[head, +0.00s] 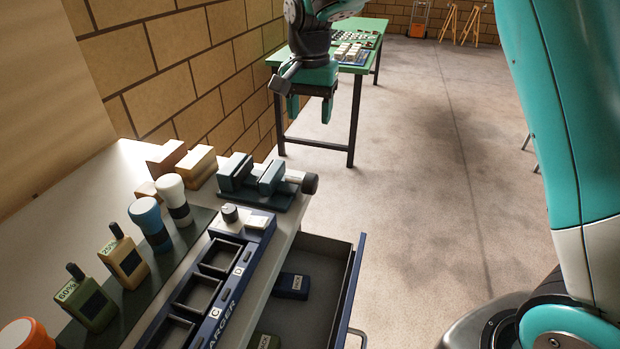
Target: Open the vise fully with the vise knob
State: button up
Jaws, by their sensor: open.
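The dark teal vise (262,191) sits at the far end of the workbench, near its right edge. The black round vise knob (309,183) sticks out at the right end of the vise, past the bench edge. My gripper (310,116) hangs above and beyond the vise in the picture, with its teal fingers pointing down. The fingers are apart and empty, and the gripper does not touch the knob.
A charger (203,319) with empty bays lies along the bench. Labelled radios (126,258), light-topped canisters (174,196) and wooden blocks (198,163) stand to its left. An open drawer (328,255) juts out below, holding a dark battery (291,286). A green table (340,30) stands behind.

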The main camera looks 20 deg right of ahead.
aim_at(310, 175)
notch_tip(310, 175, down, 17)
jog(key=shift+r+p, duration=0.2)
jog(key=shift+p, duration=0.8)
jog(key=shift+c, duration=0.4)
jog(key=c, duration=0.9)
jog(key=shift+o, duration=0.2)
jog(key=shift+s, duration=0.1)
